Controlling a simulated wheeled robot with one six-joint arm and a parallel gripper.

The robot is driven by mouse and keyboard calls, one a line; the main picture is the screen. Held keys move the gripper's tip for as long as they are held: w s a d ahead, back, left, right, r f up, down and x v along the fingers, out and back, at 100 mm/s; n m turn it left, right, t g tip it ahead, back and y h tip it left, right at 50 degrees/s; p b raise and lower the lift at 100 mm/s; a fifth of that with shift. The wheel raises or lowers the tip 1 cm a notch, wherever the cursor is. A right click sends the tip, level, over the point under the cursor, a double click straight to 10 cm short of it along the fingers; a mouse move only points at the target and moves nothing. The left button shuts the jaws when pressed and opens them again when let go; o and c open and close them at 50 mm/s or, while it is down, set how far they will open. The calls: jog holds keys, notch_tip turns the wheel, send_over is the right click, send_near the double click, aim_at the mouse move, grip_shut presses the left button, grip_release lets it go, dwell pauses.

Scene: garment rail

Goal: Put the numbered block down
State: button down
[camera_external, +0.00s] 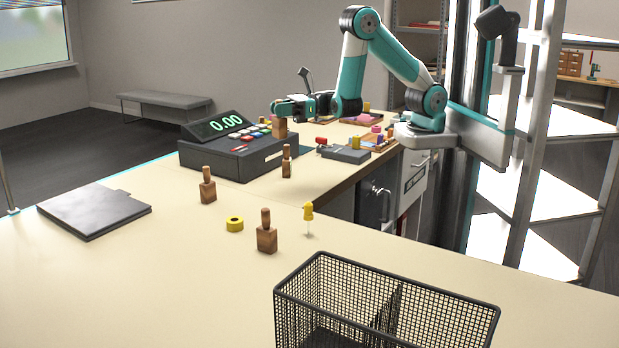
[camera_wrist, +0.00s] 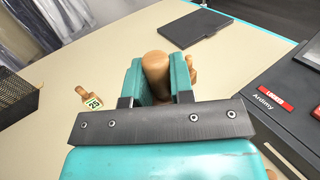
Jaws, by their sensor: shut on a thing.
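My gripper (camera_external: 282,107) is shut on the handle of a wooden block (camera_external: 279,129), just behind the cash register's right end. In the wrist view the brown handle (camera_wrist: 155,72) sits between my teal jaws (camera_wrist: 160,82); the block's body and any number on it are hidden. I cannot tell whether its base touches the table (camera_external: 150,262). Similar handled blocks stand upright on the table: one near the front (camera_external: 266,238), one at left (camera_external: 208,186) and one right of the register (camera_external: 286,163). In the wrist view, one block (camera_wrist: 93,101) shows the number 25.
A black register (camera_external: 235,158) reads 0.00. A wire basket (camera_external: 385,300) stands at the front. A yellow tape roll (camera_external: 235,224), a yellow pin (camera_external: 308,212) and a dark flat folder (camera_external: 95,210) lie or stand on the table. The left front is clear.

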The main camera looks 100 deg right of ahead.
jog(key=shift+f+b, duration=6)
jog(key=shift+f, duration=3.2)
jog(key=shift+f, duration=0.1)
jog(key=shift+f, duration=0.15)
jog(key=c, duration=1)
grip_release()
